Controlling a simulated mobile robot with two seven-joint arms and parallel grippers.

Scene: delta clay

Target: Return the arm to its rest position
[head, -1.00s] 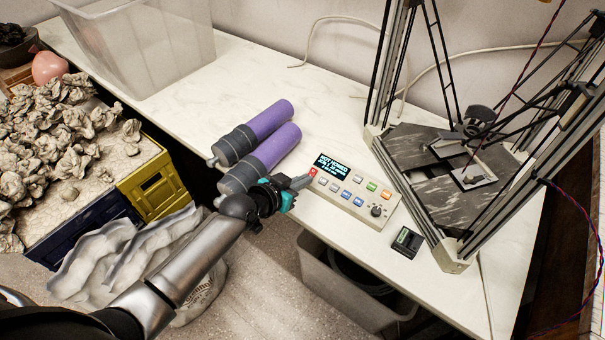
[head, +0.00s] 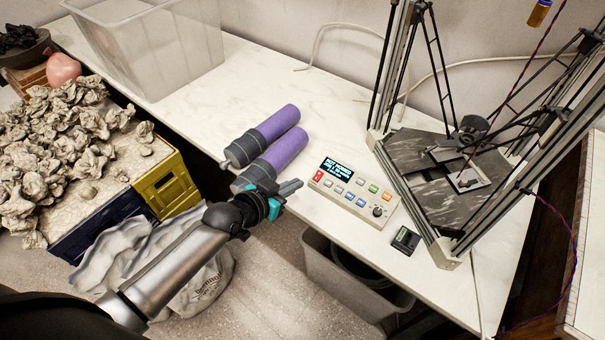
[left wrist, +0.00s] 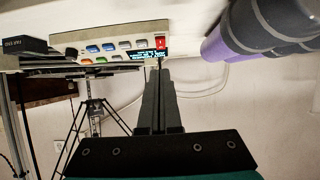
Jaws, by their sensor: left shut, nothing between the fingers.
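My left gripper (head: 290,187) is shut and empty. It is over the front edge of the white table, left of the control box and close to the nearer purple cylinder. In the left wrist view its two fingers (left wrist: 160,75) are pressed together and point toward the control box. The control box (head: 352,193) has a lit display, several coloured buttons, a red button at its left end and a black knob. The box also shows upside down in the left wrist view (left wrist: 108,43). My right gripper is not in view.
Two purple cylinders (head: 275,150) with dark collars lie beside the gripper. A delta printer frame (head: 440,180) stands at the right, with a small black box (head: 405,240) near it. A clear bin (head: 150,50) is at the back left. Crates with clay lumps (head: 165,185) stand at the left.

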